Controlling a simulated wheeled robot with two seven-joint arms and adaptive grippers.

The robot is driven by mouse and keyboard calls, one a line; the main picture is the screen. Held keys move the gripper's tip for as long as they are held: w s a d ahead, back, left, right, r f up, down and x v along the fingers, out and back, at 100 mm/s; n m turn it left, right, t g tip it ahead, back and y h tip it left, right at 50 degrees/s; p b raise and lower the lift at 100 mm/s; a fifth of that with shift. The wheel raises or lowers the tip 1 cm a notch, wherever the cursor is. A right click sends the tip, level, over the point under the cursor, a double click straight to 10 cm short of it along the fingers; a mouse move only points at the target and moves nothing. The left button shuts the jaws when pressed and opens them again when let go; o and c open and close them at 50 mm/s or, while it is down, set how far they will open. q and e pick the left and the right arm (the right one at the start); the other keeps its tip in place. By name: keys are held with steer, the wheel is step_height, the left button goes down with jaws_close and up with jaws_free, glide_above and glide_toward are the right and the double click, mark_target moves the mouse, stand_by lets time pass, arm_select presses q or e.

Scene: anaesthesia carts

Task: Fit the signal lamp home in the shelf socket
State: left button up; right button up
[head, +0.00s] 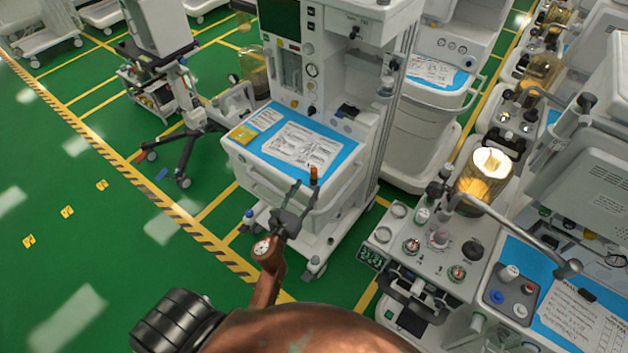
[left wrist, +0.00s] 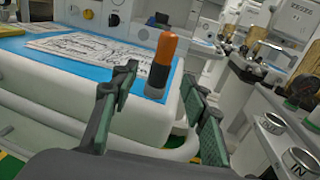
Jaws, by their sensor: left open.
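The signal lamp (head: 313,175) is a small cylinder with an orange top and a dark lower part. It stands near upright at the front edge of the cart's blue-topped shelf (head: 343,159); in the left wrist view the lamp (left wrist: 161,65) leans slightly. Its base meets the blue surface there, but I cannot make out a socket or how deep it sits. My left gripper (head: 305,190) is open, just in front of the shelf. In the left wrist view its fingers (left wrist: 168,98) are spread with the lamp beyond and between them, apparently not touching. My right gripper is out of view.
A printed sheet (head: 300,148) and a yellow pad (head: 243,134) lie on the shelf. The cart's body (head: 322,75) rises behind. Another cart with a lit glass cylinder (head: 487,175) stands close on the right. Green floor (head: 80,250) is free on the left.

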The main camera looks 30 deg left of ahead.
mark_target(312, 180)
arm_select(q)
steer(key=w, duration=0.3)
steer(key=w+p, duration=0.1)
steer(key=w, duration=0.1)
steer(key=shift+w+a+r, duration=0.2)
steer(key=shift+w+r, duration=0.05)
steer(key=shift+w+a+f, duration=0.1)
steer(key=shift+w, duration=0.3)
jaws_close()
